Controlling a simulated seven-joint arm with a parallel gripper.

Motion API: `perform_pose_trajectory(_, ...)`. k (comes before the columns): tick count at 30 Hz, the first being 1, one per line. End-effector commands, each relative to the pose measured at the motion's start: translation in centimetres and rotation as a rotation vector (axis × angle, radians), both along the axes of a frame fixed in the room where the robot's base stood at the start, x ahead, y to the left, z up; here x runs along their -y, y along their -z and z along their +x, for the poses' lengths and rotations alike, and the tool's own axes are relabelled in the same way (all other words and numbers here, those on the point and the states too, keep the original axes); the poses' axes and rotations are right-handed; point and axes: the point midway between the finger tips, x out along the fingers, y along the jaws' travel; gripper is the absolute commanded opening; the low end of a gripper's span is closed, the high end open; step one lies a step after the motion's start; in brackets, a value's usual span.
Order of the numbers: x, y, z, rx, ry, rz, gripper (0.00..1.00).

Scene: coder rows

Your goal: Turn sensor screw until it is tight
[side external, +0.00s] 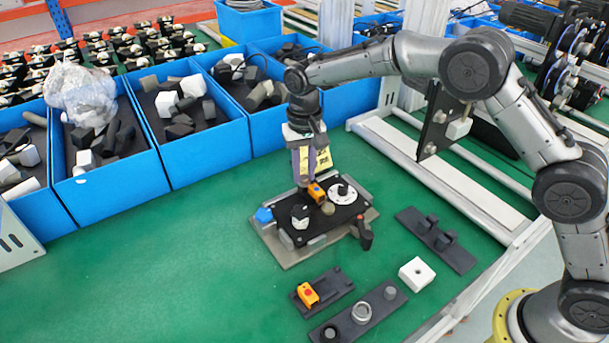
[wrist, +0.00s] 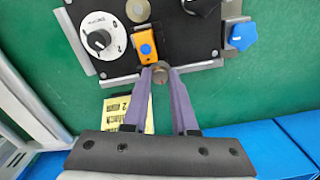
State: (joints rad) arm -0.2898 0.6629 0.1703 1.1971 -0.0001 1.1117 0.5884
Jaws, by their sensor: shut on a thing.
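The sensor is an orange block (side external: 316,191) on the black panel (side external: 325,222), and it also shows in the wrist view (wrist: 145,44) with a blue dot on its face. A small brownish round screw head (wrist: 160,76) sits beside it, between my fingertips at the panel's edge. My gripper (wrist: 160,70) has two purple fingers that converge and are shut on this screw head. In the side view my gripper (side external: 318,184) points down at the panel beside the sensor. The screw's shaft and how deep it sits are hidden.
The panel also carries a white dial (side external: 343,193) and a blue knob (side external: 264,215). Holders stand to the front right, one with another orange block (side external: 307,293), near a white block (side external: 416,273). Blue bins (side external: 205,150) line the back. The green table is clear at left.

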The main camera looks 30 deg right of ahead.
Motion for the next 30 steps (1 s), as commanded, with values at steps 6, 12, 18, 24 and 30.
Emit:
perform_pose_trajectory(6,-0.03,0.04,0.0,0.0,0.272,0.001,0.0)
perform_pose_trajectory(12,-0.04,0.03,0.02,0.002,0.51,0.001,0.0)
perform_pose_trajectory(18,-0.04,0.05,0.02,0.002,0.605,0.001,0.0)
perform_pose_trajectory(24,-0.04,0.04,0.02,0.002,0.604,0.001,0.0)
perform_pose_trajectory(30,-0.05,0.06,0.03,0.002,0.728,0.001,0.0)
